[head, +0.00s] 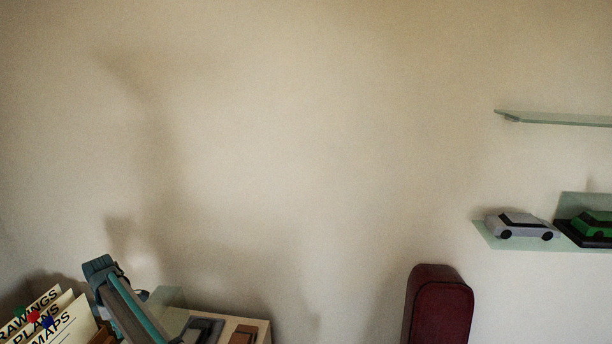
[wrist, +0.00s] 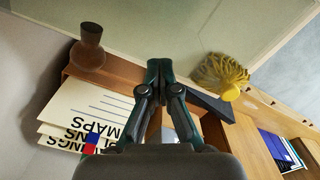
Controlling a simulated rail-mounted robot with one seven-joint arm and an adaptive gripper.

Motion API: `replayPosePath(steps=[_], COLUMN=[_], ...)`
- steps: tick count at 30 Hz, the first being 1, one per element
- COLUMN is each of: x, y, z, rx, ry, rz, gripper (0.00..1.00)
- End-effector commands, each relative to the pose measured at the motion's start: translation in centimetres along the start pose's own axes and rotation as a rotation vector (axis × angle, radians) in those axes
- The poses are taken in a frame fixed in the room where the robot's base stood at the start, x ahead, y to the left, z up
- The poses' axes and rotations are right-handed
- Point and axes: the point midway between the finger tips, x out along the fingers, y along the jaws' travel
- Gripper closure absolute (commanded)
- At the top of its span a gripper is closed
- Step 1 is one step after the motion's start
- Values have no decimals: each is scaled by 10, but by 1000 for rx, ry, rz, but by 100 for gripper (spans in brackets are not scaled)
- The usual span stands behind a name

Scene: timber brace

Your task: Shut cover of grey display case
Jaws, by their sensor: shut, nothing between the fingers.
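My gripper (wrist: 160,68) is in the middle of the wrist view, its two dark teal fingers together and empty. In the head view, a grey and dark object (head: 203,328), perhaps the grey display case, lies on a light-coloured top at the bottom, partly cut off by the frame. A clear, faintly green panel (head: 168,297) stands beside it at the left; I cannot tell whether it is the cover. My arm, grey and teal, shows just left of these. I cannot make out the case for certain in the wrist view.
Upright cards (head: 38,318) stand at the lower left. A dark red case (head: 438,305) stands right of centre. Glass shelves hold a silver car (head: 519,226) and a green car (head: 592,224). A yellow brush (wrist: 222,75) and a brown turned piece (wrist: 88,48) flank my fingers in the wrist view.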

Motion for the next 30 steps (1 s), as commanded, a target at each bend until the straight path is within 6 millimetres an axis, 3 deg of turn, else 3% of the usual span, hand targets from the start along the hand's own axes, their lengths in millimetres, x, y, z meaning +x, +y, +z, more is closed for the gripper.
replayPosePath(steps=[14, 30], x=[0, -13], y=[-2, -7], z=[4, 13], rx=[0, 0], ry=[-2, -1], rz=[-1, 0], gripper=[100, 100])
